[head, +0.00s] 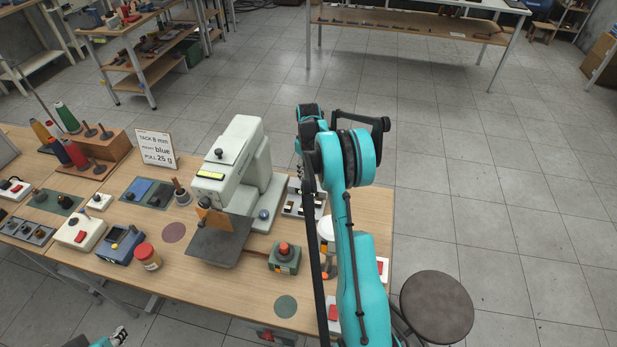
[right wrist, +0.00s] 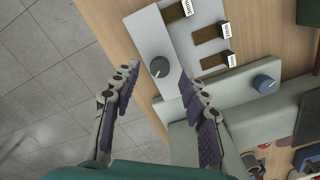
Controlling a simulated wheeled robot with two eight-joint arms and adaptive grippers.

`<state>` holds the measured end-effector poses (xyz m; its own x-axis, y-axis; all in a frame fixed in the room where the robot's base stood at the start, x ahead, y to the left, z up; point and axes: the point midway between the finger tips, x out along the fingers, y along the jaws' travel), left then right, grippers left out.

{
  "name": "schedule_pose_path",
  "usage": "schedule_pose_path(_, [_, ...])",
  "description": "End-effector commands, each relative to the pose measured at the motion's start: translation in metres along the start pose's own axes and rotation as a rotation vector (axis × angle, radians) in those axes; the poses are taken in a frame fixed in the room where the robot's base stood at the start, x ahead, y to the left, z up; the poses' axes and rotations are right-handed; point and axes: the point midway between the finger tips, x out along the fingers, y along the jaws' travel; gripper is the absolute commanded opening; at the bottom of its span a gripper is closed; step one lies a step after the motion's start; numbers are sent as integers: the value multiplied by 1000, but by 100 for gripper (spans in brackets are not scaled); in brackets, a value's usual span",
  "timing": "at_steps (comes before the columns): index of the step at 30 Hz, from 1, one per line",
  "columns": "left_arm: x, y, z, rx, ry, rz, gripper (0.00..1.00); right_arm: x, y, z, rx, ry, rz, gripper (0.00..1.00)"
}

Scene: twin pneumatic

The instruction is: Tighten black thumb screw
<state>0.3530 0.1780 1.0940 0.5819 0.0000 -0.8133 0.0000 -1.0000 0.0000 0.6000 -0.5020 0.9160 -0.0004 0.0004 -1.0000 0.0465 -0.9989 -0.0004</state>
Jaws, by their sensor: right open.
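A pale grey-green press-like machine (head: 235,165) stands on the bench. A small black knob-topped screw (head: 219,154) sits on its upper front. In the right wrist view a dark round knob (right wrist: 159,67) stands on a light grey plate (right wrist: 153,28) with labelled slots. I cannot tell which of the two is the task's thumb screw. My right gripper (right wrist: 157,82) is open and empty, its fingers apart on either side of that knob in the picture, not visibly touching it. In the head view my right arm hides its fingers. My left gripper (head: 118,336) barely shows at the bottom left edge.
A blue knob (right wrist: 266,83) sits on the machine's base beside the plate. A green box with a red button (head: 284,258), a red jar (head: 147,257) and a blue device (head: 120,246) stand on the bench.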

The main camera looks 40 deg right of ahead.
Motion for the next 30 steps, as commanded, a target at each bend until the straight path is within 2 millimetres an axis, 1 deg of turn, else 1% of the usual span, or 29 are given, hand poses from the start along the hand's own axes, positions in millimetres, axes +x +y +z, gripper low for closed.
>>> schedule_pose_path(1, [2,0,2,0,0,0,29,9,0,0,0,0,0,44])
schedule_pose_path(6, [4,0,3,0,0,0,29,24,0,0,0,1,0,44])
schedule_pose_path(15, [4,0,3,0,0,0,29,26,0,0,0,1,0,44])
schedule_pose_path(16, [4,0,3,0,0,0,29,26,0,0,0,1,0,39])
schedule_pose_path(17, [4,0,3,0,0,0,29,26,0,0,0,1,0,31])
schedule_pose_path(18, [4,0,3,0,0,0,29,26,0,0,0,1,0,20])
schedule_pose_path(20, [4,0,3,0,0,0,29,26,0,0,0,1,0,4])
schedule_pose_path(21, [4,0,3,0,0,0,29,26,0,0,0,1,0,0])
schedule_pose_path(30, [5,0,4,0,0,0,29,26,0,0,19,1,1,0])
